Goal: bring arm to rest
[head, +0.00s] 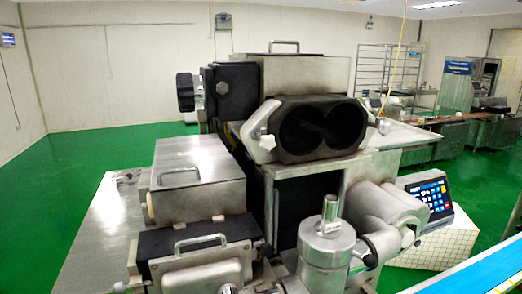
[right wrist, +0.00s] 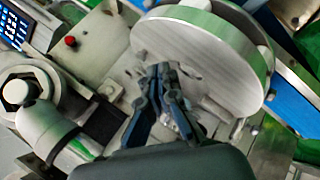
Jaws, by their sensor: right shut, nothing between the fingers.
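My right gripper (right wrist: 164,72) shows in the right wrist view with its dark fingers together and nothing between them. It is in front of a round steel disc (right wrist: 215,65) of the machine; I cannot tell whether it touches the disc. Neither gripper shows in the head view. The encrusting machine (head: 305,70) fills the middle of the head view, with a black double-round housing (head: 322,128) on its front. My left gripper is not in view.
A control panel (head: 428,192) sits at the machine's right and also shows in the right wrist view (right wrist: 14,26). A blue conveyor belt (head: 475,275) runs along the lower right. A steel cylinder (head: 326,245) stands in front. Green floor (head: 70,170) is open at left.

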